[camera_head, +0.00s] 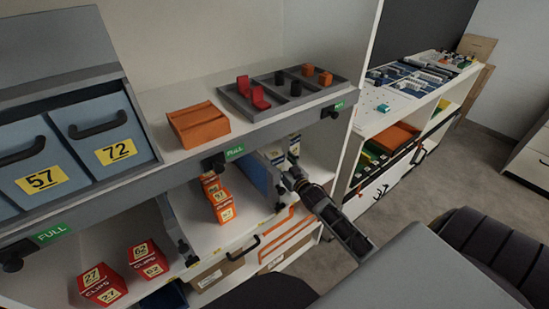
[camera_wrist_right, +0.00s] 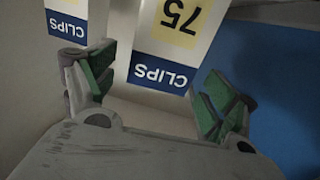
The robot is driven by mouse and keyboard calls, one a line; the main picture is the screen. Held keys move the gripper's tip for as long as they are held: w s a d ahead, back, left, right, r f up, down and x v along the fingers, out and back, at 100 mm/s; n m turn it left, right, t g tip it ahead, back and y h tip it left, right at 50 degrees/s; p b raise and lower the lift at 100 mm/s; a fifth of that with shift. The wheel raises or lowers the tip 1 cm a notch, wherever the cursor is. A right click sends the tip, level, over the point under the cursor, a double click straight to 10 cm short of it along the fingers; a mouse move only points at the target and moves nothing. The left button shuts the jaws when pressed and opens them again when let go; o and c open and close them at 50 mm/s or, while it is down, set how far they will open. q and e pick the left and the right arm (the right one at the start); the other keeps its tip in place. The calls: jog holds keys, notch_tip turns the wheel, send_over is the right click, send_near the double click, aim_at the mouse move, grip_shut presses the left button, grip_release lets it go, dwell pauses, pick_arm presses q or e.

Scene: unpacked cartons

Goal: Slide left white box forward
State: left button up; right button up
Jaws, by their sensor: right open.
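Two white boxes with blue CLIPS bands stand in the shelf compartment. In the right wrist view, one with a yellow 75 label (camera_wrist_right: 178,45) is at centre and another white box (camera_wrist_right: 75,20) is at the upper left, both with upside-down lettering. In the head view, one white box (camera_head: 275,153) shows left of the other (camera_head: 293,147), both small and partly hidden. My right gripper (camera_head: 288,178) reaches into the compartment. Its open fingers, also in the right wrist view (camera_wrist_right: 155,90), are on either side of the 75 box's near edge; contact is unclear. My left gripper is not seen.
A blue divider (camera_wrist_right: 285,75) is close beside the right finger. Orange boxes (camera_head: 218,198) stand left of the gripper and red CLIPS boxes (camera_head: 102,284) lower left. A grey shelf edge with a green PULL tag (camera_head: 234,151) runs above. Open floor (camera_head: 430,185) lies right.

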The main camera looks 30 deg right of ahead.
jog(key=shift+w, duration=1.9)
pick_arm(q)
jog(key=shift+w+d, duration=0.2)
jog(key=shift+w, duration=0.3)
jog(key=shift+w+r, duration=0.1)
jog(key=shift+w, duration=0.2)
